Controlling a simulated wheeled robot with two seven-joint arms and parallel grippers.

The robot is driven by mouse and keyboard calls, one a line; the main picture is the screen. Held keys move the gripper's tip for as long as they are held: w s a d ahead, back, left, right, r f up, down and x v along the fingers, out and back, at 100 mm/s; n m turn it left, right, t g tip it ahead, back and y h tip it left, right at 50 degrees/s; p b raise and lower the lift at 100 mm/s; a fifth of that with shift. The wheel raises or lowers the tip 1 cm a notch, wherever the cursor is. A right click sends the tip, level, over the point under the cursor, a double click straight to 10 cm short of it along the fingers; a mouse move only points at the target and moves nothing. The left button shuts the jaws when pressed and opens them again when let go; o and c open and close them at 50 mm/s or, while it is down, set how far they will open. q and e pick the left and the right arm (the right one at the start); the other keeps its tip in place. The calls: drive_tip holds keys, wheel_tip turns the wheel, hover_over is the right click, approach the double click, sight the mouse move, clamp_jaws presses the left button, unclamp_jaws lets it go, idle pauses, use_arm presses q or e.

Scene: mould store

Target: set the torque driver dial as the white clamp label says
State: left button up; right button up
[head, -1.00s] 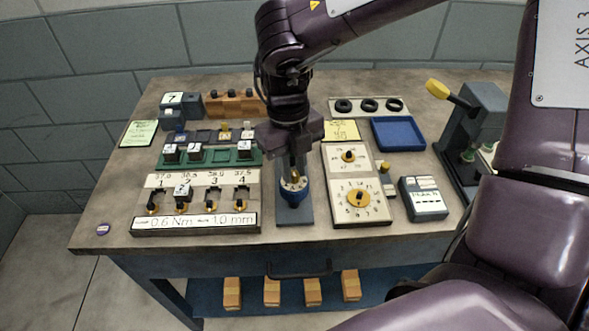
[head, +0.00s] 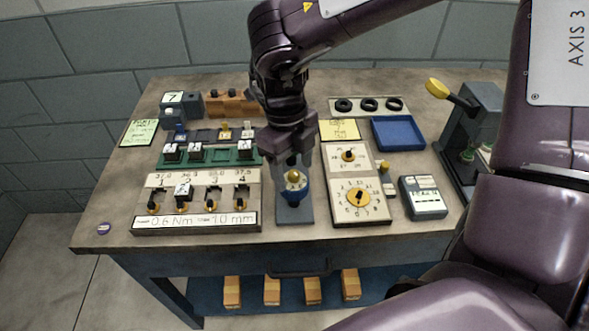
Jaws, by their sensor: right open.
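The white clamp label (head: 196,222) runs along the front of the clamp block at the left and reads about "0.6 Nm" and "1.0 mm". A blue round holder with a yellow knob (head: 293,177) stands on a dark grey plate (head: 295,214) at the table's middle. To its right, a pale panel carries a large numbered dial (head: 359,198) with a yellow knob and a smaller dial (head: 348,156) above it. I cannot tell for sure which is the torque driver's. My right gripper (head: 293,164) is open, pointing down just above the blue holder. My left gripper is out of view.
Numbered clamps (head: 211,200) sit in a row at left, before a green rack (head: 226,155). A grey-blue box (head: 424,197), blue tray (head: 398,133) and lever press (head: 470,120) stand at right.

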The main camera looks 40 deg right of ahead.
sight(293, 172)
idle(0.5)
drive_tip(key=shift+r+p, duration=2.9)
drive_tip(key=shift+r, duration=1.15)
